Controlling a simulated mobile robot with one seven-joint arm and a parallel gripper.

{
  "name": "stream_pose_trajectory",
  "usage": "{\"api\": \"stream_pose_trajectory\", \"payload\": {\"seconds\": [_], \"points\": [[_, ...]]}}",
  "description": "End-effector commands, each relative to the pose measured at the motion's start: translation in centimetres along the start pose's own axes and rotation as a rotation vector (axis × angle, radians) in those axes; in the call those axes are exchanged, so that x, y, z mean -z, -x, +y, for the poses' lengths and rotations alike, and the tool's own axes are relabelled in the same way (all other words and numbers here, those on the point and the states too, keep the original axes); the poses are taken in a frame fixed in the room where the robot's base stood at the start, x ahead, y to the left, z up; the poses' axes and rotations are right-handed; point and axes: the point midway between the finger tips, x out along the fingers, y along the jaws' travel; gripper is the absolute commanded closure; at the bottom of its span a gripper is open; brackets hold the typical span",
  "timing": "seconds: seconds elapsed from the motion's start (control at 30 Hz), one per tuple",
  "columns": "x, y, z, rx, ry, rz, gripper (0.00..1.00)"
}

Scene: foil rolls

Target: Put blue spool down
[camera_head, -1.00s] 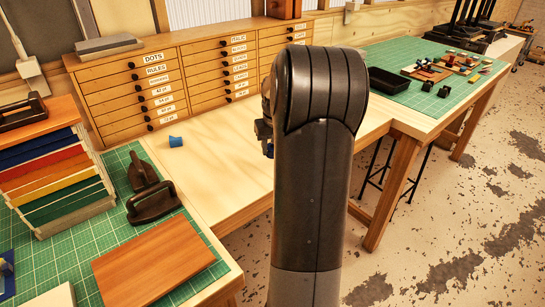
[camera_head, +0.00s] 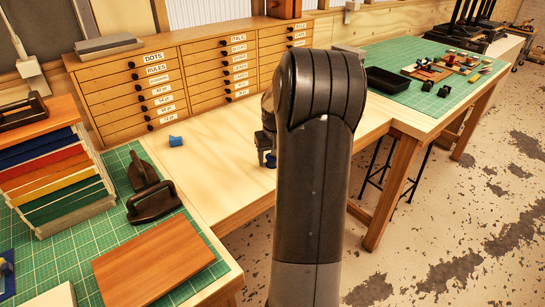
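My gripper points down and seems shut on this spool; the arm hides much of both. I cannot tell whether the spool touches the worktop. Another small blue piece (camera_head: 176,141) lies on the worktop to the left, in front of the drawers and apart from my gripper.
A wooden drawer cabinet (camera_head: 150,90) stands behind the worktop. Left are a rack of coloured boards (camera_head: 55,175), dark hand tools (camera_head: 152,202) and a brown board (camera_head: 155,262). A black tray (camera_head: 388,79) is at right.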

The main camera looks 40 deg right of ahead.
Motion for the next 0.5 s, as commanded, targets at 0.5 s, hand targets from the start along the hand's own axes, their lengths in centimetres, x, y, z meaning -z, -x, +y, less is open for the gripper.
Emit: {"api": "stream_pose_trajectory", "payload": {"seconds": [0.5], "points": [[0.1,3.7,0.0,-0.003,-0.001,0.005,0.4]]}}
